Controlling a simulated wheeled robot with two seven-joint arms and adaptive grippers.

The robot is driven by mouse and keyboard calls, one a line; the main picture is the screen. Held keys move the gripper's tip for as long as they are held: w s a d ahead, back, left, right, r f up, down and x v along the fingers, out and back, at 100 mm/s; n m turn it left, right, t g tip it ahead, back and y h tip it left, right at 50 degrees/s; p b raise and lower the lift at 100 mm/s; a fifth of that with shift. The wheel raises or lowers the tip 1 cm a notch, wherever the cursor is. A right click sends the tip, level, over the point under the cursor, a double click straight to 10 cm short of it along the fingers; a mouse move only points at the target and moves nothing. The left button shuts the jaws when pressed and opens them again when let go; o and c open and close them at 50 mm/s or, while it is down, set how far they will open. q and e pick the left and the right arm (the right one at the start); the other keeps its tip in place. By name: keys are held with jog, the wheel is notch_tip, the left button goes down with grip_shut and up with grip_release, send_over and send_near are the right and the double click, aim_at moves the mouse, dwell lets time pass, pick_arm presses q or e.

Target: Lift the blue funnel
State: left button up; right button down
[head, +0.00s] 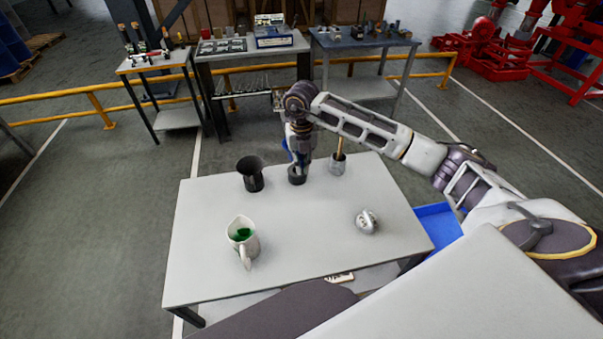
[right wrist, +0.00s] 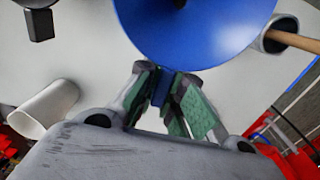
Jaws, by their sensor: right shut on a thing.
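The blue funnel (right wrist: 200,35) fills the top of the right wrist view, its wide cone partly cut off by the frame edge. My right gripper (right wrist: 160,95) is shut on a narrow blue part at the funnel's rim. In the head view, my right gripper (head: 299,161) is over the back of the table, just above a short dark container (head: 297,176). Only slivers of blue show around the gripper there. I cannot tell whether the funnel touches the container. My left gripper is not in view.
On the light table (head: 215,275) stand a dark cup (head: 250,174), a metal cup (head: 338,166) with a wooden handle in it, a white jug (head: 241,240) with green inside, and a silver round object (head: 367,221). The table's middle is clear. A blue bin (head: 438,226) is at right.

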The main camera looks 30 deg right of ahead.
aim_at(302, 159)
jog(key=shift+r, duration=1.65)
